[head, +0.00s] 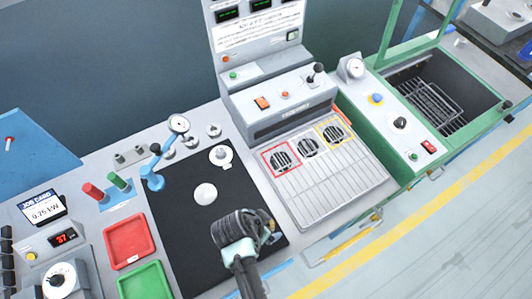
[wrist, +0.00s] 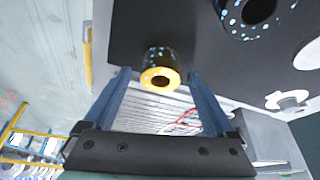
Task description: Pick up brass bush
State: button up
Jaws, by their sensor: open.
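The brass bush (wrist: 161,78) shows in the wrist view as a short dark tube, speckled blue, with a yellow brass ring at its near end. It is at the edge of the black mat (wrist: 150,22). My gripper (wrist: 159,76) is open, its two blue fingers on either side of the bush in this view, with gaps visible on both sides. I cannot tell how far the tips are above or beyond it. In the head view my arm reaches the mat's front right part, where the bush is mostly hidden.
A larger dark ring with blue specks (wrist: 249,14) is close to the bush. A white dome (head: 205,194) and a white disc (head: 220,155) lie on the mat. The grilled panel (head: 325,180) is to the right; red (head: 130,240) and green trays (head: 147,282) are left.

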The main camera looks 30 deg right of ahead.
jog(key=shift+d+f, duration=0.15)
jog(key=shift+f, duration=0.25)
jog(key=shift+w, duration=0.1)
grip_shut()
